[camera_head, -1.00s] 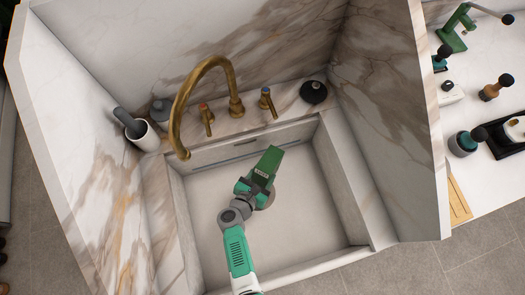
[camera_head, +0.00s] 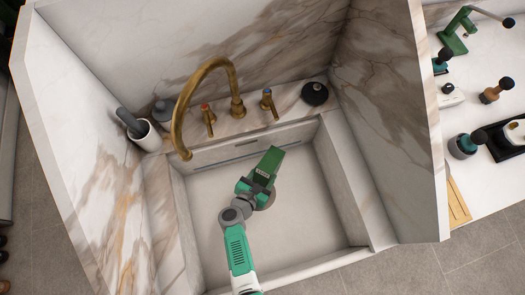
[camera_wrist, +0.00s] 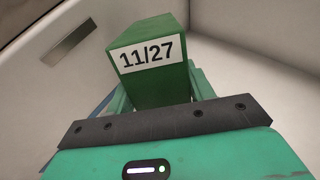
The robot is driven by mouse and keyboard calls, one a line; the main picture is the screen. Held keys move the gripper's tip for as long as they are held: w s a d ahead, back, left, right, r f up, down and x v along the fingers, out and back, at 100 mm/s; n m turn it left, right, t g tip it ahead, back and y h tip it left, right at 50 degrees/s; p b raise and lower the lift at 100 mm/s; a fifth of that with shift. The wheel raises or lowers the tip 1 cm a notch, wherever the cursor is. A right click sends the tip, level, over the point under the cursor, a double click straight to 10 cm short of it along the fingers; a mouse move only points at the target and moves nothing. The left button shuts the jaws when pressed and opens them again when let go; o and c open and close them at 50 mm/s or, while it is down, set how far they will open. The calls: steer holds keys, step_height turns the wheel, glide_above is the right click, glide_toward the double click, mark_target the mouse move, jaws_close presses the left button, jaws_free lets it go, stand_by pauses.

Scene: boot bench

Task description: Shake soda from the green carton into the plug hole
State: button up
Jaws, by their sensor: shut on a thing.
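The green carton (camera_head: 268,164) is held in my gripper (camera_head: 256,187) above the basin of the pale sink (camera_head: 215,215). In the wrist view the carton (camera_wrist: 155,85) fills the space between the jaws, and its white label reads "11/27". My gripper is shut on it. In the head view the carton leans away from the gripper toward the back wall of the sink. The round plug hole (camera_head: 268,199) shows partly beside and below the gripper; the gripper covers some of it. I cannot see any soda falling.
A brass tap (camera_head: 178,115) arches over the back left of the sink, with two brass handles beside it. A black round item (camera_head: 314,93) sits on the back ledge. A white cup (camera_head: 147,136) with a grey pestle-like tool stands at left. High marble walls flank the sink.

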mark_target(263, 171)
steer(key=shift+w+r+g+y+p, duration=0.2)
steer(key=shift+r+g+y+p, duration=0.75)
steer(key=shift+p, duration=1.4)
steer(key=shift+w+d+f+g, duration=0.1)
steer(key=shift+d+f+g, duration=0.05)
steer(key=shift+f+g, duration=0.3)
steer(key=g+y, duration=0.1)
steer(key=r+g+y, duration=0.1)
steer(key=shift+w+d+g, duration=0.1)
steer(key=shift+w+g, duration=0.15)
steer(key=shift+g, duration=0.05)
steer(key=shift+s+r+g+y, duration=0.1)
steer(key=shift+r+g+y, duration=0.15)
steer(key=shift+g+y, duration=0.6)
steer(key=shift+g+b, duration=0.3)
steer(key=shift+g, duration=0.05)
steer(key=shift+s+a+g, duration=0.15)
steer(key=shift+a+g, duration=0.1)
steer(key=shift+g, duration=0.25)
steer(key=shift+r+g+y, duration=0.15)
steer(key=shift+g+y, duration=0.25)
steer(key=shift+d+g+y, duration=0.1)
steer(key=shift+g+y, duration=0.2)
steer(key=shift+g, duration=0.1)
steer(key=shift+s+r+g, duration=0.1)
steer(key=shift+s+g, duration=0.05)
steer(key=shift+g, duration=0.15)
